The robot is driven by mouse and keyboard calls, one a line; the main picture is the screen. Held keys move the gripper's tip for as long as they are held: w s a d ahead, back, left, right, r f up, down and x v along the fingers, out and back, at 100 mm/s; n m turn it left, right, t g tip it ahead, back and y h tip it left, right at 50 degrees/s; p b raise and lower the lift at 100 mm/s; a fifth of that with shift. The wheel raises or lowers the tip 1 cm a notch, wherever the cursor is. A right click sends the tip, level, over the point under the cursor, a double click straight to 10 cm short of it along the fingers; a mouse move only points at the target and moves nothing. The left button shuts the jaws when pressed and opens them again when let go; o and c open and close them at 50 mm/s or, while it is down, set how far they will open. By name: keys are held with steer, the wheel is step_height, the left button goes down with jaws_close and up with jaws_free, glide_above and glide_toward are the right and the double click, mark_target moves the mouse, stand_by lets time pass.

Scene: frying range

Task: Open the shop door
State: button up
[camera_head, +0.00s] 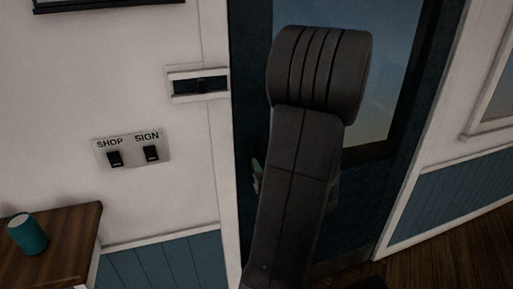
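The shop door (252,70) is dark blue with a large glass pane (400,60). It looks shut in its white frame. My dark grey arm stands upright in front of the door and covers much of its middle. My gripper does not show; the arm may be hiding it. A small pale green and grey piece (257,174) shows at the arm's left edge, near the door's left side; I cannot tell what it is. A dark sliding piece in a pale housing (200,84) sits on the wall left of the door, at the frame.
A plate with two dark switches, marked SHOP and SIGN (131,149), is on the white wall at left. A wooden table (75,240) with a teal cup (28,233) stands at lower left. Bare wooden floor (465,250) shows at lower right.

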mark_target(256, 148)
steer(key=p+x, duration=0.1)
steer(key=x, duration=0.7)
steer(key=shift+w+p, duration=0.25)
steer(key=shift+p, duration=0.1)
jaws_close()
